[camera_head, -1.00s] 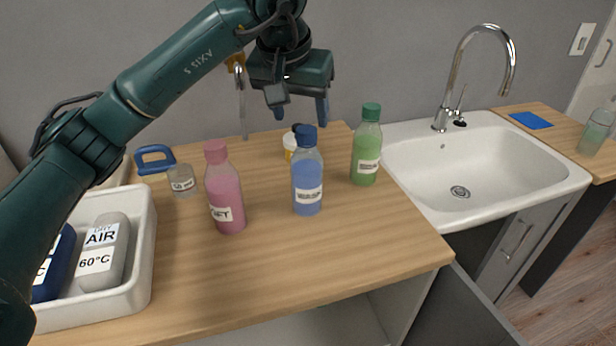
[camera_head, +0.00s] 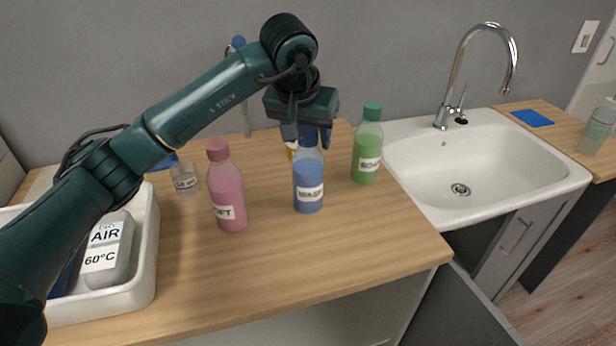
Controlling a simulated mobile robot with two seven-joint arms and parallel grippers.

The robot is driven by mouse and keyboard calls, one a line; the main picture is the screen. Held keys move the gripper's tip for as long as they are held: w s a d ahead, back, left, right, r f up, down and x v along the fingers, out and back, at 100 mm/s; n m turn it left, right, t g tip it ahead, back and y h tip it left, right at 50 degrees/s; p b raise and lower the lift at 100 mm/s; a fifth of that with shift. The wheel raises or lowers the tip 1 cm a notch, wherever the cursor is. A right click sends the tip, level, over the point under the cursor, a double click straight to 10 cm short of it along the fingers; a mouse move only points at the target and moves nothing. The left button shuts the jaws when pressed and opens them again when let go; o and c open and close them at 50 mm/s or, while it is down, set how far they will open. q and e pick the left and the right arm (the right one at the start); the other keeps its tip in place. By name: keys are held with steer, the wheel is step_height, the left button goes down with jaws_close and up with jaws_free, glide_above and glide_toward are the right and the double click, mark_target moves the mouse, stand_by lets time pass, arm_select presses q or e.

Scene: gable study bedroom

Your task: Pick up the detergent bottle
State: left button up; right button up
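A blue bottle (camera_head: 308,182) with a dark blue cap and a white label that seems to read WASH stands upright on the wooden counter (camera_head: 270,255). A pink bottle (camera_head: 225,185) with a label ending in FT stands to its left. A green bottle (camera_head: 367,150) stands to its right. No label says detergent legibly. My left gripper (camera_head: 308,134) is open and points down at the blue bottle's cap, one finger showing on either side of it. I cannot tell whether the fingers touch it. My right gripper is not in view.
A small clear jar (camera_head: 185,178) stands left of the pink bottle. A white tray (camera_head: 148,255) with labelled containers is at the left. A yellow-and-white container is mostly hidden behind the blue bottle. The white sink (camera_head: 420,165) with a faucet lies right. The front counter is clear.

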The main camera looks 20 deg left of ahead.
arm_select(q)
jaws_close()
stand_by(0.3)
steer(key=shift+r, duration=0.15)
